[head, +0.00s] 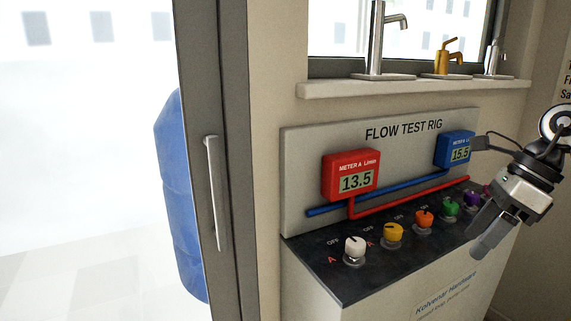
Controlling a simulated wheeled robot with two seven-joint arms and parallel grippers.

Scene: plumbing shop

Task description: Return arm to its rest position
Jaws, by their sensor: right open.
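My right gripper (477,197) is at the right side of the head view, in front of the right end of the flow test rig (300,160). Its two fingers are spread wide apart and nothing shows between them as held. The purple knob (471,199) appears behind the gap between the fingers; I cannot tell whether a finger touches it. My right arm comes in from the right edge. My left gripper is not in view.
The rig has a red meter (350,175) reading 13.5, a blue meter (455,149) reading 15.5, and several knobs, including a white knob (355,247). Taps stand on the sill (420,87) above. A glass door (214,190) is at left, with a blue object (180,210) behind it.

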